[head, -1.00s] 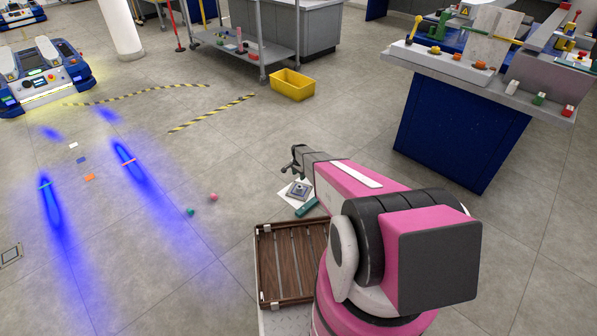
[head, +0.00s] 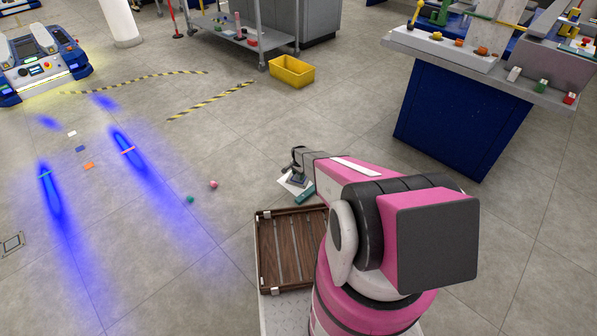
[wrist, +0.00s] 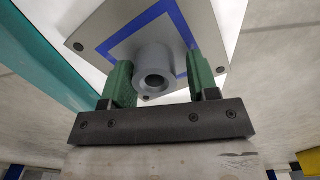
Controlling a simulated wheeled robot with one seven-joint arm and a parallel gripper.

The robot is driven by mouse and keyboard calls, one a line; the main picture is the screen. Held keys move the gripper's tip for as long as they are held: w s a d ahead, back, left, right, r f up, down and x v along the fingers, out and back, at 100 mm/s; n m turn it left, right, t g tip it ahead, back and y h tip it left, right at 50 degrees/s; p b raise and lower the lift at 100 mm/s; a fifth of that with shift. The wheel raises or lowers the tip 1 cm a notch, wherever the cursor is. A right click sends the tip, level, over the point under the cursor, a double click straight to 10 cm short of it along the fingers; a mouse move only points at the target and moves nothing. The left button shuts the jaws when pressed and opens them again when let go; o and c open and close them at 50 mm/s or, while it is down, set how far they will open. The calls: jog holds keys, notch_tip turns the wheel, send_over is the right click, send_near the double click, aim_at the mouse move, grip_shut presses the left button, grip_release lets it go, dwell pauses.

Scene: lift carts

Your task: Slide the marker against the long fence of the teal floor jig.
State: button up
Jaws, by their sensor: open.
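The marker (wrist: 185,45) is a grey square plate with a blue border line and a hollow round grey post (wrist: 153,70) standing on it. In the head view the marker (head: 296,179) is partly hidden by my gripper. It lies on the white base of the floor jig (head: 284,183). A teal fence (head: 305,195) runs along the jig's near right side; it also shows at the left of the wrist view (wrist: 50,55). The plate looks apart from the fence. My gripper (wrist: 157,65) is open, its green fingers on either side of the post, with a visible gap on the right.
A brown slatted tray (head: 262,250) sits close by on the near side of the jig. A pink ball (head: 213,184) and a green piece (head: 190,199) lie on the floor to the left. A yellow bin (head: 291,72) and blue workbench (head: 455,125) stand farther off.

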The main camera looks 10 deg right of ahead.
aim_at(304, 181)
jog(key=shift+f, duration=0.1)
grip_shut()
jog(key=n, duration=1.3)
jog(key=shift+n, duration=0.3)
jog(key=shift+s+d, duration=0.65)
jog(key=shift+s, duration=0.25)
jog(key=shift+s+d, duration=0.65)
jog(key=shift+s, duration=0.25)
dwell(0.4)
jog(key=shift+w, duration=0.1)
jog(key=shift+o, duration=1.3)
grip_release()
